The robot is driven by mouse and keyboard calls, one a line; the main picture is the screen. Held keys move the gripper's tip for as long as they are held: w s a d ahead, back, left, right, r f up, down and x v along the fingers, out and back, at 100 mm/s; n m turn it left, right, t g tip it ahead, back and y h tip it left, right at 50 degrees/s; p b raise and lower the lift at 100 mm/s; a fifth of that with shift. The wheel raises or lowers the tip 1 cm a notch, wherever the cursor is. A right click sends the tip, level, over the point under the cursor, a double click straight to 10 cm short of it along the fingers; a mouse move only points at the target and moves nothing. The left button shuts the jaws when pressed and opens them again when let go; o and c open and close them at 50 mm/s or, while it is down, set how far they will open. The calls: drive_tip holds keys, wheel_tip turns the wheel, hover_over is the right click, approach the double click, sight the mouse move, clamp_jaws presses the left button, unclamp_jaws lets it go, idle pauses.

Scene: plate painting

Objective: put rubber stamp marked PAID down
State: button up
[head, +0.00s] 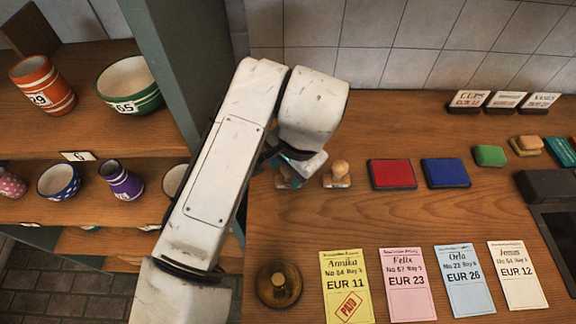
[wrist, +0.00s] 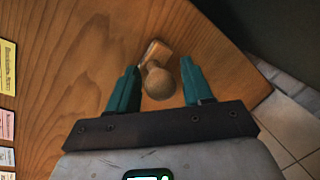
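A wooden-handled stamp (wrist: 158,84) with a round knob and a small block base is between the teal fingers of my gripper (wrist: 158,76) in the wrist view. Narrow gaps show on both sides of the knob, so my gripper looks open around it. In the head view my gripper (head: 292,172) is low over the counter, and my arm mostly hides that stamp. No marking is readable on it. A second wooden stamp (head: 338,174) stands upright just to the right. The yellow Annika ticket (head: 345,275) bears a red PAID imprint.
Red (head: 392,174) and blue (head: 445,172) ink pads lie right of the second stamp. Pink, blue and white tickets continue the front row. A brass bell-like object (head: 279,285) stands front left. Shelves with crockery are left of the counter (head: 400,220). Bare wood separates pads and tickets.

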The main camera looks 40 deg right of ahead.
drive_tip(key=shift+o, duration=0.5)
drive_tip(key=shift+r, duration=0.15)
drive_tip(key=shift+r, duration=0.25)
drive_tip(key=v, duration=1.1)
drive_tip(key=shift+s+r, duration=0.15)
drive_tip(key=shift+r, duration=0.1)
